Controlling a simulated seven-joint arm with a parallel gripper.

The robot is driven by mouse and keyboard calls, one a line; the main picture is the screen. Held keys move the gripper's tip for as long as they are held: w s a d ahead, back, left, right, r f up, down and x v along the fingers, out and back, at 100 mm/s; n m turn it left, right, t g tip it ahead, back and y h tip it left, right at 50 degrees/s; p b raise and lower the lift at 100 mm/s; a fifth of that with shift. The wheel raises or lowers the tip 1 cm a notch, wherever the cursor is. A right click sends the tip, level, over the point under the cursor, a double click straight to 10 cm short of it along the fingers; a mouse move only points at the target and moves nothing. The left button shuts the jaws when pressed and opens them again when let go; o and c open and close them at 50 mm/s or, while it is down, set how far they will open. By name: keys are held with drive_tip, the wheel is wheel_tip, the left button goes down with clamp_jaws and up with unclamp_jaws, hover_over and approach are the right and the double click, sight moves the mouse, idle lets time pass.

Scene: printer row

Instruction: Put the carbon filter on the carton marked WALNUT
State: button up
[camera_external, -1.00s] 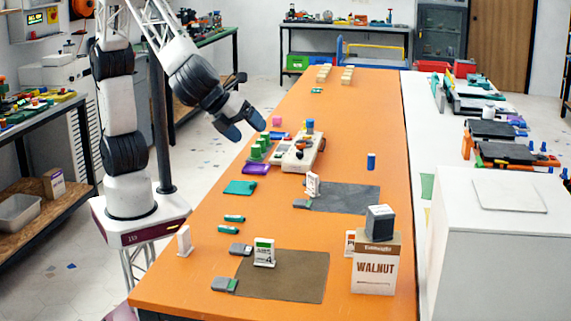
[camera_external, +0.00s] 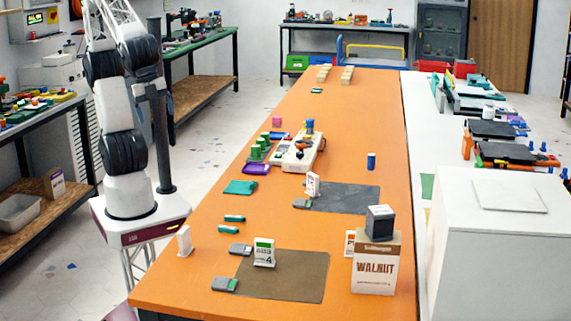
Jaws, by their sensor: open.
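The carton marked WALNUT (camera_external: 375,274) stands upright at the front right of the orange table. A dark grey block with a lighter top, which looks like the carbon filter (camera_external: 380,224), rests on top of the carton. Nothing of mine touches it. My arm is folded up at the upper left, far from the carton. My gripper does not show in this view.
A white card (camera_external: 349,243) stands partly hidden behind the carton's left side. A brown mat (camera_external: 300,278) with a number card (camera_external: 264,252) lies to its left, a grey mat (camera_external: 345,198) behind. A large white box (camera_external: 500,250) stands at the right.

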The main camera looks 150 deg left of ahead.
drive_tip(key=s+d+f+n+h, duration=0.1)
drive_tip(key=s+d+n, duration=0.1)
drive_tip(key=s, duration=0.4)
drive_tip(key=shift+d+f+h, duration=0.3)
drive_tip(key=shift+f, duration=0.1)
idle(0.8)
